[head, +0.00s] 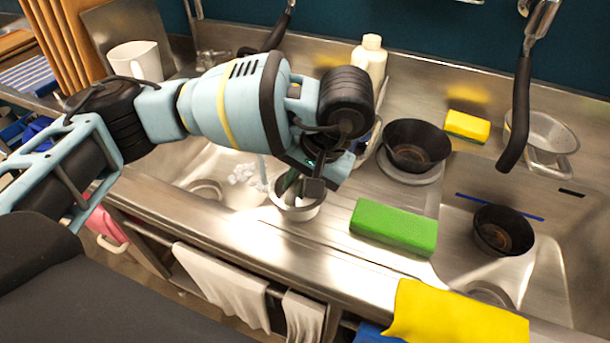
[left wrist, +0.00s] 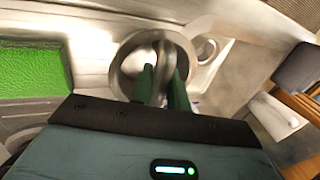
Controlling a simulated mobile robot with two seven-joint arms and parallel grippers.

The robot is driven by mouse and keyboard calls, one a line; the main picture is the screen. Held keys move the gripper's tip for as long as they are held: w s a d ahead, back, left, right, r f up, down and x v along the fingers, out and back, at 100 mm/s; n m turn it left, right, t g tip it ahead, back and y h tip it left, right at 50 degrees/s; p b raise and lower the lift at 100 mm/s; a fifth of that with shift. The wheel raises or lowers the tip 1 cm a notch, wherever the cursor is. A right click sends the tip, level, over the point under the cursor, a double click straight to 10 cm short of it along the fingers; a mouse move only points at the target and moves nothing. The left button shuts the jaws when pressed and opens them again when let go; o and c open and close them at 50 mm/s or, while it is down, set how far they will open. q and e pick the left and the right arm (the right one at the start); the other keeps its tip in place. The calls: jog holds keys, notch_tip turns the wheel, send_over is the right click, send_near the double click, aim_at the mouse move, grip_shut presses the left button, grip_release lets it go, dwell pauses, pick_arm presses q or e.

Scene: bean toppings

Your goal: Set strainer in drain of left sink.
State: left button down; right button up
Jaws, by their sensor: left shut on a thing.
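My left gripper (head: 303,188) is shut on the strainer (head: 298,211), a round metal cup. In the left wrist view the gripper's green fingers (left wrist: 162,88) close on the strainer's (left wrist: 122,78) raised middle bar. The left sink (head: 235,194) is a steel basin, partly hidden by my left arm. Its round drain (head: 207,187) shows in the basin floor, left of the strainer, and also in the left wrist view (left wrist: 206,48). The strainer hangs near the right edge of the left sink, apart from the drain. My right gripper is not in view.
A green sponge (head: 394,228) lies on the counter just right of the strainer. Black bowls (head: 414,146) sit on the divider and in the right sink (head: 460,245). A yellow cloth (head: 455,315) hangs at the front edge. A white mug (head: 138,60) and bottle (head: 371,58) stand behind.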

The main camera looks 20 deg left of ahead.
pick_arm(q)
jog(key=w, duration=0.2)
jog(key=shift+w+d, duration=0.1)
jog(key=shift+w, duration=0.25)
jog(key=shift+w+f, duration=0.1)
jog(key=shift+f, duration=0.65)
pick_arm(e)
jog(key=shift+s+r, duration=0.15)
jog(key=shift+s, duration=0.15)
pick_arm(q)
jog(key=shift+f, duration=0.2)
jog(key=c, duration=1.3)
grip_release()
jog(key=shift+c, duration=0.2)
jog(key=shift+r, duration=0.25)
jog(key=p+v, duration=0.1)
jog(key=v, duration=1.1)
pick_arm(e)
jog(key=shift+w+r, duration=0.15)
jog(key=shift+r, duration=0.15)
pick_arm(q)
jog(key=shift+f, duration=0.1)
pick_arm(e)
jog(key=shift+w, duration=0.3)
